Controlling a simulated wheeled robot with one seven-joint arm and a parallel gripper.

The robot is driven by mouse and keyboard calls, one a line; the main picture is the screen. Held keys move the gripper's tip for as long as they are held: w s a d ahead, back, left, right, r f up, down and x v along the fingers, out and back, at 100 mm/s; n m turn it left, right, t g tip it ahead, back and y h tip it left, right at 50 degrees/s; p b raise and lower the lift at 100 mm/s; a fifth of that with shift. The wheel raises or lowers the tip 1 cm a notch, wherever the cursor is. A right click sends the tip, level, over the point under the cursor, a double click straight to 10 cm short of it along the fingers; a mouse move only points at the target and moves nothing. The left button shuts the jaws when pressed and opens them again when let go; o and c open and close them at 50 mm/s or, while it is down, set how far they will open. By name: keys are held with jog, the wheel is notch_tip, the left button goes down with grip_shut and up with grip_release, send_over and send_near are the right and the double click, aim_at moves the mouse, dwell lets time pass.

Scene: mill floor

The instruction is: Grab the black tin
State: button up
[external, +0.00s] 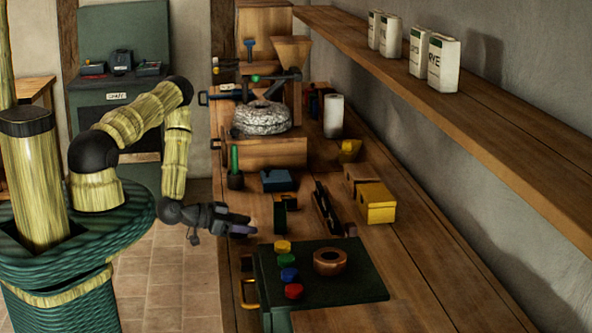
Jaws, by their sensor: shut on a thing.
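My gripper (246,229) is at the left edge of the long wooden bench, pointing right. It is shut on a small dark thing with a purple patch (240,230). The fingers hide much of this thing, and I cannot tell for sure that it is the black tin. A dark upright box (280,216) stands on the bench just right of my gripper, apart from it. A dark blue-black box (277,180) lies farther back.
A dark green board (355,283) with coloured round knobs and a copper ring (330,262) is in front. A yellow box (376,203) and a long dark tray (326,212) stand to the right. A millstone (262,118) is behind. White canisters (443,64) line the shelf.

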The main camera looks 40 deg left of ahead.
aim_at(243, 218)
notch_tip(243, 218, up, 7)
jog(key=shift+r+p, duration=0.2)
jog(key=shift+p, duration=0.2)
jog(key=shift+r+p, duration=0.45)
